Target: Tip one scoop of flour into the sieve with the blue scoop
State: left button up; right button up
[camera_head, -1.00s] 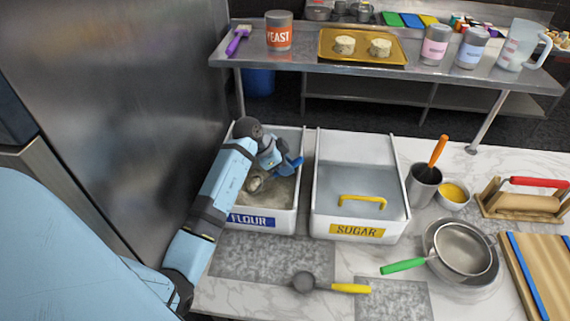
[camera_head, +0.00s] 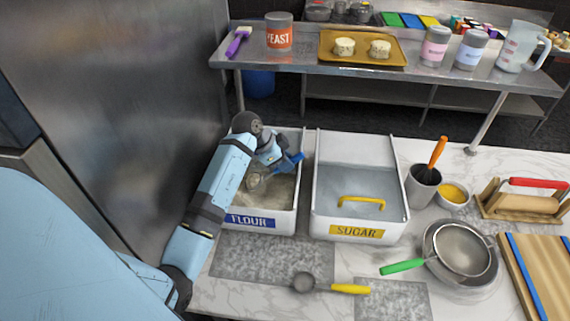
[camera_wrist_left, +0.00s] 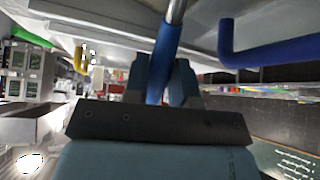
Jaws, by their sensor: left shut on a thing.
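My left gripper (camera_head: 279,163) is over the flour bin (camera_head: 289,216), shut on the blue handle of the blue scoop (camera_head: 292,160). In the left wrist view the blue handle (camera_wrist_left: 164,62) stands between the two fingers. The scoop's metal bowl (camera_head: 254,179) is low at the flour (camera_head: 272,192); I cannot tell how much flour it holds. The sieve (camera_head: 462,248), a round mesh with a green handle, rests on a bowl at the right of the counter. My right gripper is not in view.
The sugar bin (camera_head: 360,218) with a yellow handle stands right of the flour bin. A yellow-handled scoop (camera_head: 330,286) lies in front. A steel wall is close at left.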

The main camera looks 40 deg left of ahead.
pick_arm(q)
jog(key=shift+r, duration=2)
jog(key=shift+r+g+y, duration=0.7)
jog(key=shift+r, duration=0.8)
jog(key=shift+r+g+y, duration=0.7)
jog(key=shift+r, duration=0.8)
